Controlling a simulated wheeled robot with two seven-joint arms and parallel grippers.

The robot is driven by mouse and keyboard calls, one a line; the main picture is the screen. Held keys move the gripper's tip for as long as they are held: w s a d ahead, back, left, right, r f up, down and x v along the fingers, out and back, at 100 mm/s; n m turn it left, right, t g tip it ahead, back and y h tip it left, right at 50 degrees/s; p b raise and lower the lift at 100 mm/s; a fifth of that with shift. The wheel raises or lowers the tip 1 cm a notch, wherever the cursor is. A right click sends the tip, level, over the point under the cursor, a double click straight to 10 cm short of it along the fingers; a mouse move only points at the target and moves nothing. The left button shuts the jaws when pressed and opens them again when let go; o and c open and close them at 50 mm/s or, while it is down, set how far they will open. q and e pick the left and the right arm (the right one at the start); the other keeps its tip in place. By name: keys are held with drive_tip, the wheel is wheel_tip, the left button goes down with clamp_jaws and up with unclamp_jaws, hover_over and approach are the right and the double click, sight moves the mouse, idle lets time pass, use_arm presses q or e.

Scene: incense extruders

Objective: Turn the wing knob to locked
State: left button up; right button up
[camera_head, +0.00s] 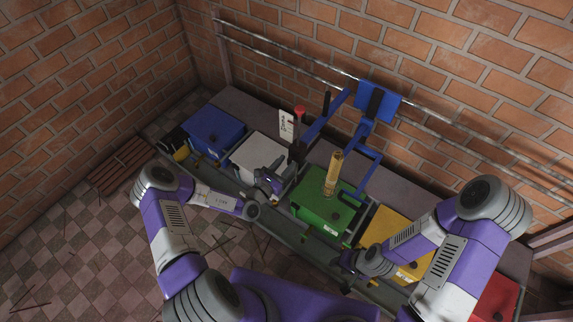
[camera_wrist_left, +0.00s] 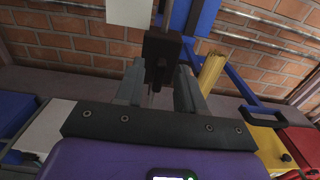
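My left gripper (camera_head: 270,181) is in front of the white box and near a dark upright post (camera_head: 295,151) in the head view. In the left wrist view, the two fingers of my left gripper (camera_wrist_left: 161,82) stand apart, with a black block (camera_wrist_left: 161,46) ahead of them and a narrow dark piece below it, in line with the gap. That piece may be the wing knob, but its shape and turn are too dark to tell. Whether the fingers touch it is unclear. My right gripper (camera_head: 350,262) is low in front of the yellow box; its fingers are not clear.
Blue (camera_head: 214,131), white (camera_head: 258,152), green (camera_head: 322,207), yellow (camera_head: 391,228) and red (camera_head: 494,298) boxes line the bench. A blue lever frame (camera_head: 365,165) and a red-topped post (camera_head: 299,110) rise nearby.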

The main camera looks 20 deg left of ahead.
use_arm(q)
drive_tip(key=shift+w+d, duration=0.2)
drive_tip(key=shift+w, duration=0.3)
clamp_jaws()
